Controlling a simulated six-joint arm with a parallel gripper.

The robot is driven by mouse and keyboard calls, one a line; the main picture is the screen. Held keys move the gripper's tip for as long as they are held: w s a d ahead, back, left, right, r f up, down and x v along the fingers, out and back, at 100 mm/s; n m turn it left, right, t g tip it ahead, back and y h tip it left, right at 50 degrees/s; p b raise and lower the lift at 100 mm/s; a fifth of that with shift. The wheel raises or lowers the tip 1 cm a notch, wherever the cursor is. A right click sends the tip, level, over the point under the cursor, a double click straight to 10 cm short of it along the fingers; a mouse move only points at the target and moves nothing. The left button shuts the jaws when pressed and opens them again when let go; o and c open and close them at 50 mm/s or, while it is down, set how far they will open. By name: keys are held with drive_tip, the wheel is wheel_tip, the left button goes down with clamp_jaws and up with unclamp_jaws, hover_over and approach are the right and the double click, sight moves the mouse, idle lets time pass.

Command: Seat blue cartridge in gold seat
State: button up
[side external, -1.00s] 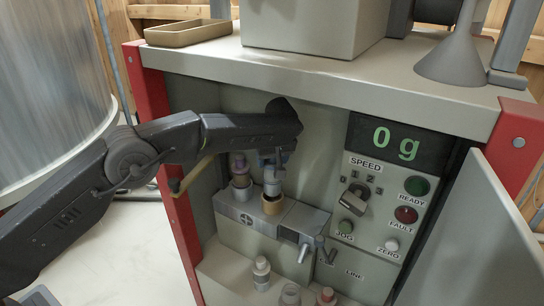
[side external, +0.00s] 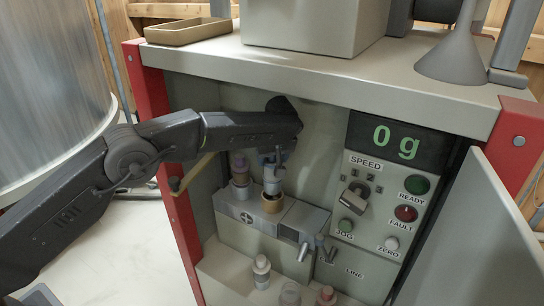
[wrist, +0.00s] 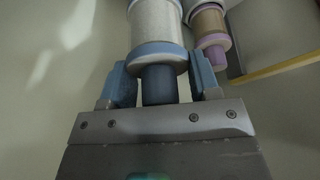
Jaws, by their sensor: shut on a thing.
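The blue cartridge (wrist: 158,50) has a pale speckled body, a light blue collar and a dark blue grip end. My gripper (wrist: 162,88) is shut on that grip end, one finger on each side. In the side view the cartridge (side external: 272,184) is upright, directly over the gold seat (side external: 272,204), a tan-gold ring on a grey block. Its lower end meets or enters the ring; I cannot tell how deep. My gripper (side external: 273,160) is above it, its fingers partly hidden by the dark wrist.
A purple-topped cartridge (side external: 239,165) stands in a neighbouring holder close on the left. Small levers (side external: 304,250) stick out at the block's right. Several cartridges (side external: 261,270) stand on the lower ledge. The control panel (side external: 376,205) and an open door (side external: 470,230) are at right.

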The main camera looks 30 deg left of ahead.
sight(272, 173)
drive_tip(key=shift+f, duration=2.8)
idle(1.5)
drive_tip(key=o, duration=1.2)
drive_tip(key=shift+c, duration=0.2)
drive_tip(key=shift+f, duration=0.1)
drive_tip(key=v, duration=1.2)
drive_tip(key=shift+w, duration=0.1)
